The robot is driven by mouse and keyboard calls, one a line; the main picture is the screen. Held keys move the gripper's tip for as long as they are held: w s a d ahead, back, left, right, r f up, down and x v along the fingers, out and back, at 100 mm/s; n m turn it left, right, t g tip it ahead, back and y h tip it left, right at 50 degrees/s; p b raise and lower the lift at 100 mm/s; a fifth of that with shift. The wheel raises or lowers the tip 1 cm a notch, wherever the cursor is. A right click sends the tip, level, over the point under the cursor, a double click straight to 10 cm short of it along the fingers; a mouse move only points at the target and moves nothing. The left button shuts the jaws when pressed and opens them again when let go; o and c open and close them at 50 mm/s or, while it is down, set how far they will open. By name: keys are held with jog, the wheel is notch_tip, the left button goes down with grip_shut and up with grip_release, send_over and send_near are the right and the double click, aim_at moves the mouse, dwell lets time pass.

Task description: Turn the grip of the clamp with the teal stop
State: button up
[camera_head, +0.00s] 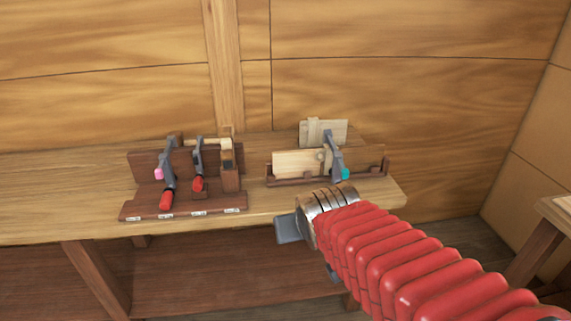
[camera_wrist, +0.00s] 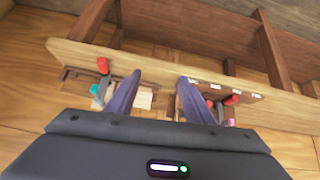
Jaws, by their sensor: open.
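The clamp with the teal stop (camera_head: 345,173) is a grey bar clamp (camera_head: 332,150) on the right holder, across pale boards. Its lower end is hidden behind my arm in the head view. In the wrist view the teal stop (camera_wrist: 95,89) and the red grip (camera_wrist: 103,65) show at the left, the grip by the bench edge. My gripper (camera_wrist: 160,76) is open, with nothing between its fingers. Its left finger is just right of this clamp in the wrist view, and I see no contact. In the head view the fingers are hidden.
A left rack (camera_head: 183,210) on the bench (camera_head: 60,190) holds two more red-gripped clamps, one with a pink stop (camera_head: 158,174). A wooden block (camera_head: 229,168) stands beside them. Bare bench top lies left of the rack. A wooden wall stands behind.

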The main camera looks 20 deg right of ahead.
jog(key=s+a+r+n+g+y, duration=0.1)
jog(key=s+a+n+g+y, duration=0.1)
jog(key=s+a, duration=0.5)
jog(key=s, duration=0.3)
jog(key=shift+s+a+r, duration=0.25)
jog(key=shift+s+a, duration=0.05)
jog(key=shift+a, duration=0.1)
jog(key=shift+c, duration=0.6)
jog(key=c, duration=0.3)
